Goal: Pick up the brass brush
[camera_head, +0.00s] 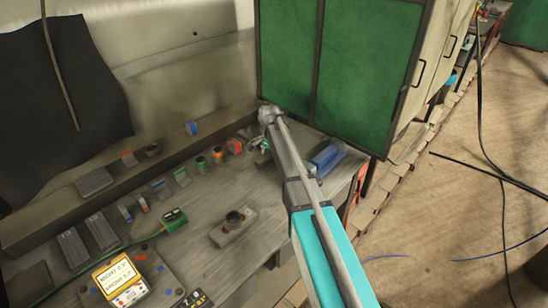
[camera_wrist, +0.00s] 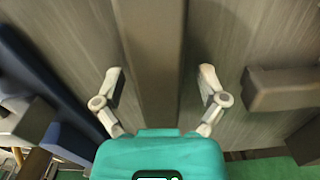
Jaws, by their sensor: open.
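I cannot pick out a brass brush for certain in either view. My gripper (camera_wrist: 160,85) is open over a grey-brown surface in the wrist view, with its two pale fingers spread wide and nothing held between them. A darker raised strip (camera_wrist: 155,60) runs up the picture behind the gap between the fingers. A brown block-like thing (camera_wrist: 282,88) lies to the right of the right finger, apart from it; I cannot tell what it is. In the head view the gripper is small and partly hidden by my arm, near the back of the bench.
The grey bench (camera_head: 180,255) holds several small coloured items, a green device (camera_head: 174,222) and a yellow-screened meter (camera_head: 121,278). Blue items (camera_head: 326,158) lie right of my arm. A green cabinet (camera_head: 365,70) stands behind. The floor (camera_head: 440,220) at right has cables.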

